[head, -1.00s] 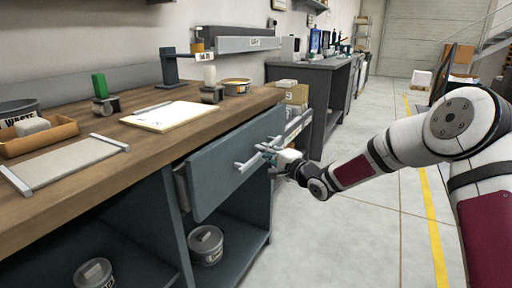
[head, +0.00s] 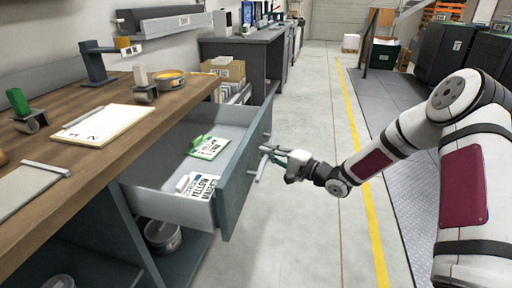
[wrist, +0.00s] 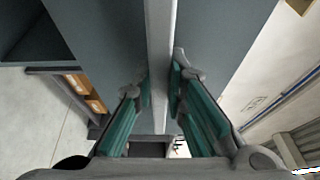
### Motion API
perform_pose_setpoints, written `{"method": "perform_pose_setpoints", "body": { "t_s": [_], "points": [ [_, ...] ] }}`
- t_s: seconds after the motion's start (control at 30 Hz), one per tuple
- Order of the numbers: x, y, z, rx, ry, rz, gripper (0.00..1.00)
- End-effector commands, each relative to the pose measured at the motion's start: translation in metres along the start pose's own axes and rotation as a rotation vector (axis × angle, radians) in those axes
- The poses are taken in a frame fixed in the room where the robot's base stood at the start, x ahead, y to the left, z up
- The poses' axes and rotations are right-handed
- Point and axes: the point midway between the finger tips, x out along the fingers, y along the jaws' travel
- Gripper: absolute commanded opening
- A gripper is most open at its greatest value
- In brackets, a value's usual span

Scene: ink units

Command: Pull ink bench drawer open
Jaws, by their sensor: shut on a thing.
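The ink bench drawer (head: 242,180) is pulled well out from under the wooden bench top (head: 100,148). My gripper (head: 277,157) is at the bar handle (head: 258,166) on the drawer's front. In the wrist view, the green-padded fingers (wrist: 152,95) lie on both sides of the pale handle bar (wrist: 160,50), shut on it. The exact contact is partly hidden in the head view.
A clipboard (head: 102,124) and a tape holder lie on the bench top. A round tin (head: 162,236) stands on the shelf below the drawer. The floor (head: 310,235) to the right of the drawer is clear, with a yellow line (head: 365,180) beyond.

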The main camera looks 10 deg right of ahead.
Motion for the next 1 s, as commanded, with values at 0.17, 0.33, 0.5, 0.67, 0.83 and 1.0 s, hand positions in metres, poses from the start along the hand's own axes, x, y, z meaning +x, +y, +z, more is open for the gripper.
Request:
{"method": "perform_pose_setpoints", "body": {
  "t_s": [0.17,0.33,0.5,0.67,0.83,1.0],
  "points": [
    [-0.0075,0.0009,-0.0027,0.001,-0.001,0.002,0.00],
    [-0.0084,0.0014,-0.0032,0.001,-0.001,0.002,0.00],
    [-0.0082,0.0015,-0.0033,0.001,0.000,0.003,0.00],
    [-0.0081,0.0013,-0.0034,0.001,0.000,0.003,0.33],
    [-0.0079,0.0007,-0.0034,0.000,0.000,0.001,0.33],
    [-0.0111,0.0005,-0.0039,0.000,0.001,0.001,0.33]
  ]
}}
